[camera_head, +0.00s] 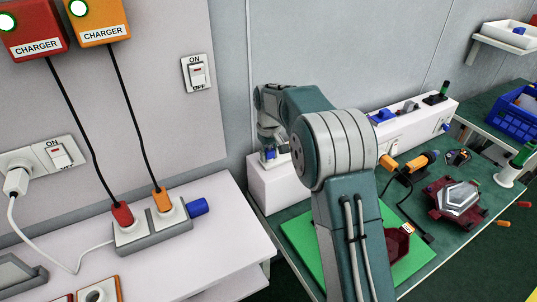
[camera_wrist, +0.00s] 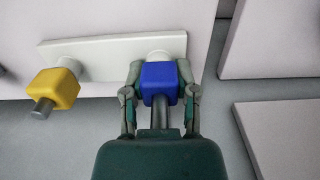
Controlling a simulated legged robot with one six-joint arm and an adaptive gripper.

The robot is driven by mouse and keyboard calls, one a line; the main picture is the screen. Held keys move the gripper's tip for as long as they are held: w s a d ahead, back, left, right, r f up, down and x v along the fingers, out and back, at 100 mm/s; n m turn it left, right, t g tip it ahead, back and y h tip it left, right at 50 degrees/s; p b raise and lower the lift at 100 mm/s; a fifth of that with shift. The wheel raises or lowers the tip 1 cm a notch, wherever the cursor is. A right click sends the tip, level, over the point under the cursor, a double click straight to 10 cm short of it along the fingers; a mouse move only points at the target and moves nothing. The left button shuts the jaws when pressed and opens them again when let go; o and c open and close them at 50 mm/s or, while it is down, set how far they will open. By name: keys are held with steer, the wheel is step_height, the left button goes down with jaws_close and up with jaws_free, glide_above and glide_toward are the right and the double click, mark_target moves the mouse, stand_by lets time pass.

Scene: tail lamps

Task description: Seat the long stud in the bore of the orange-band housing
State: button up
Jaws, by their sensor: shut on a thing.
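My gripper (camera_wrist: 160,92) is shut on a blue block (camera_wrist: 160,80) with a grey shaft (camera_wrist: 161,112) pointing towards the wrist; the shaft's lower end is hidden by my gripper. A white round part behind the block meets a pale strip (camera_wrist: 85,52). A yellow block (camera_wrist: 54,88) with a grey shaft sits on the same strip to the left. I cannot tell which stud is the long one. In the head view my gripper (camera_head: 269,153) is at the white box, with the blue block partly visible. An orange-edged white piece with a ring (camera_head: 105,288), perhaps the orange-band housing, is cut off at the bottom left.
A power strip (camera_head: 152,234) with red and orange plugs and a blue knob (camera_head: 198,206) lies on the left white bench (camera_head: 235,250). Charger cables hang above it. The green table (camera_head: 300,240) holds a dark red device (camera_head: 458,200) and tools. My arm hides part of it.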

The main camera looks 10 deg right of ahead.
mark_target(269, 149)
jaws_close()
steer(key=shift+r, duration=0.2)
steer(key=shift+r, duration=0.35)
steer(key=shift+r, duration=1.05)
steer(key=shift+r, duration=0.65)
